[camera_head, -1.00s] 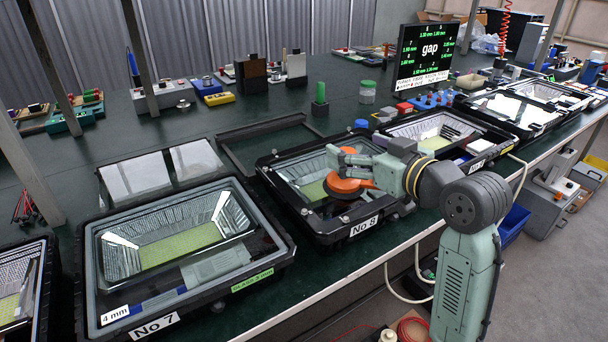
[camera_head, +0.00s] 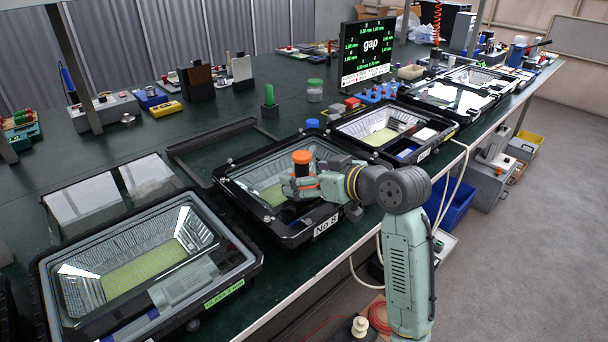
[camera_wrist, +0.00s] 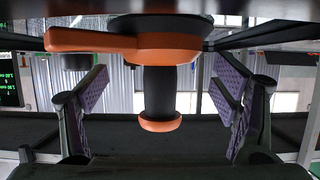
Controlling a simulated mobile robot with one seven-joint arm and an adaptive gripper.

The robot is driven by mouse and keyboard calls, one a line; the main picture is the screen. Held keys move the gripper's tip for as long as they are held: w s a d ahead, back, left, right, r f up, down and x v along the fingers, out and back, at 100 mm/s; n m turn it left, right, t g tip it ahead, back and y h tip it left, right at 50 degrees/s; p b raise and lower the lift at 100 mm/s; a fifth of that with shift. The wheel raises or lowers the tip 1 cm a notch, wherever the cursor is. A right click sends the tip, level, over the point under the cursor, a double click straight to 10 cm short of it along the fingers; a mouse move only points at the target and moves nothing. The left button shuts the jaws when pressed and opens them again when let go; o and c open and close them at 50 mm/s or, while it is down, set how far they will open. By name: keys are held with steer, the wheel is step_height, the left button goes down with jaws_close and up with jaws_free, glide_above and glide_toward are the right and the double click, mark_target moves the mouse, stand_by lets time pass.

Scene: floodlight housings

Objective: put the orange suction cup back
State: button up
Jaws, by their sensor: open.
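The orange suction cup (camera_head: 302,157) shows as an orange top above my gripper (camera_head: 298,186), over housing No 8 (camera_head: 320,228). In the wrist view the suction cup (camera_wrist: 130,42) has an orange body with a side lever, a black stem and an orange knob at the stem's end.
Housing No 7 (camera_head: 245,262) stands at the left, and another open housing (camera_head: 345,128) stands to the right of No 8. An empty dark frame (camera_head: 185,152) lies behind No 8. A green-topped block (camera_head: 269,97) and a blue cap (camera_head: 312,123) stand nearby. The "gap" screen (camera_head: 368,48) is behind.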

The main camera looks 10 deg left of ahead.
steer(key=shift+x, duration=0.85)
steer(key=shift+c, duration=0.2)
steer(key=shift+d+r, duration=0.1)
jaws_close()
